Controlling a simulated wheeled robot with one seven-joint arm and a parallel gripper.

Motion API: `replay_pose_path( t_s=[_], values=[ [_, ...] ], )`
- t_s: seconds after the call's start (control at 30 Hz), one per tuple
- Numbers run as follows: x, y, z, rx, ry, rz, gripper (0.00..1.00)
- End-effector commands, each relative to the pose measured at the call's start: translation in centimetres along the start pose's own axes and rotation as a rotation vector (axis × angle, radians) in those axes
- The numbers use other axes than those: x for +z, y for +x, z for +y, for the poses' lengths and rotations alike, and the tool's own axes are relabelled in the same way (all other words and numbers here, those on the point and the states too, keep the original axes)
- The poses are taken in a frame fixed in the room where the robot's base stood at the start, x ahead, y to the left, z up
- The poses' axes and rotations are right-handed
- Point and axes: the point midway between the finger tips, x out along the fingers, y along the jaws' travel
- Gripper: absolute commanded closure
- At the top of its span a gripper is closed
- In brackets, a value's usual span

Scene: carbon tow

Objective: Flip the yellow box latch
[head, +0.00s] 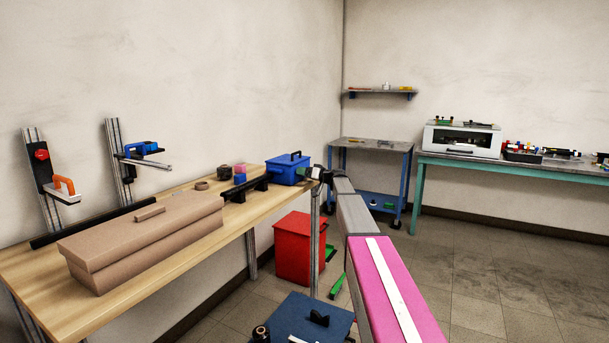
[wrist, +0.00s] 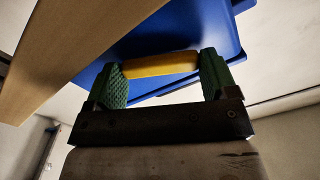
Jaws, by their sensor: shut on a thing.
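The blue box (head: 285,172) with a black handle stands at the far right end of the wooden workbench. Its blue underside and side also show in the wrist view (wrist: 185,30). The yellow latch (wrist: 160,64) lies across the gap between the two green, ridged fingers of my gripper (wrist: 163,74), with one finger at each end of it. My gripper is shut on the latch. In the head view my gripper (head: 318,173) is small and dark at the box's right side, and the latch cannot be made out there.
A long brown case (head: 150,240) lies along the workbench (head: 120,293). Small pink and blue blocks (head: 240,173) and a black bar are near the blue box. A red bin (head: 300,250) stands on the floor below. The floor to the right is open.

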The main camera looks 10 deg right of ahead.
Motion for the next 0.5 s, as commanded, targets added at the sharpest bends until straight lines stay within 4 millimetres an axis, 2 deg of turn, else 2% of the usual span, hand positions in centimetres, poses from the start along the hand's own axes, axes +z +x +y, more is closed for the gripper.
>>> replay_pose_path(
  t_s=[0.27,0.5],
  values=[
    [-0.5,0.0,0.1,0.0,0.159,0.0,0.45],
    [-1.1,0.0,0.3,0.0,0.379,0.0,0.45]
  ],
)
